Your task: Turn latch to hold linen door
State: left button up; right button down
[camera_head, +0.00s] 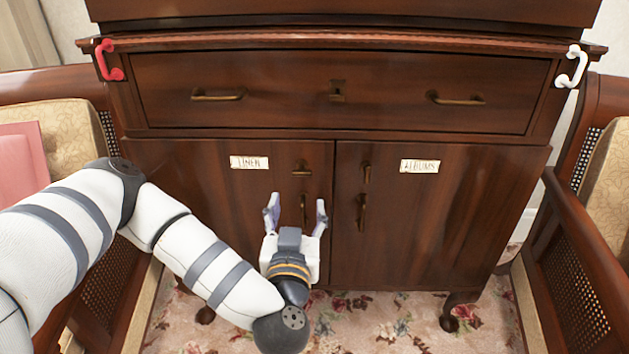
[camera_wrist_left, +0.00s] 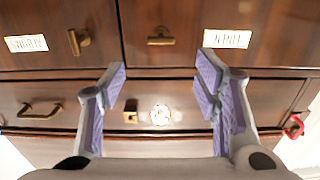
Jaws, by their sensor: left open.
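The linen door (camera_head: 230,195) is the left cabinet door, marked by a LINEN label (camera_head: 249,162). It looks closed, flush with the albums door. Its small brass latch (camera_head: 302,169) lies horizontal near the door's upper right corner. The latch also shows in the left wrist view (camera_wrist_left: 160,37), where the scene is upside down. A vertical brass handle (camera_head: 303,208) is below the latch. My left gripper (camera_head: 296,209) is open and empty, its fingers pointing at the cabinet on either side of that handle in the picture, below the latch. My right gripper is not in view.
The albums door (camera_head: 430,220) has its own latch (camera_head: 366,172), upright, and a handle (camera_head: 362,212). A wide drawer (camera_head: 335,92) is above. Red (camera_head: 108,60) and white (camera_head: 571,66) handles sit at the upper corners. Armchairs (camera_head: 590,230) flank the cabinet.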

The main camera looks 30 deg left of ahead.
aim_at(301, 174)
pick_arm(q)
jog(key=b+x, duration=0.2)
jog(key=x, duration=0.8)
jog(key=shift+w+a+f, duration=0.1)
jog(key=shift+w+a, duration=0.05)
jog(key=shift+a, duration=0.1)
jog(key=shift+w+a, duration=0.2)
jog(key=shift+w, duration=0.25)
jog(key=c, duration=1.2)
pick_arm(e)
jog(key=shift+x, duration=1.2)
